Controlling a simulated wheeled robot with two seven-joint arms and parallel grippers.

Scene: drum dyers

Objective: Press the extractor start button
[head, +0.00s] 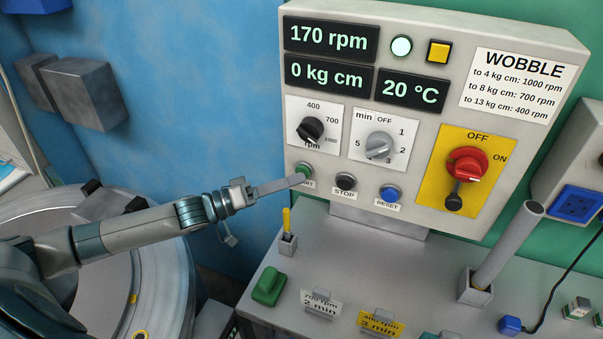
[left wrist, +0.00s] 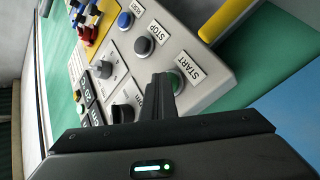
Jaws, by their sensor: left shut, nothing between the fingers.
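The green start button (head: 303,170) sits at the lower left of the grey control panel (head: 440,120), above a label partly hidden by my fingers. My left gripper (head: 296,181) is shut and empty, with its fingertips at the button. In the left wrist view the shut fingers (left wrist: 165,92) reach to the green button (left wrist: 176,80) beside the START label (left wrist: 188,66). I cannot tell whether the tips touch it or whether it is pushed in. The display reads 170 rpm (head: 327,38). My right gripper is not in view.
To the button's right are the black STOP button (head: 346,181) and blue RESET button (head: 389,193). A red switch (head: 467,164) is farther right. Below stand a small holder with a yellow stick (head: 287,222), a green block (head: 269,286) and a grey upright tube (head: 508,243).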

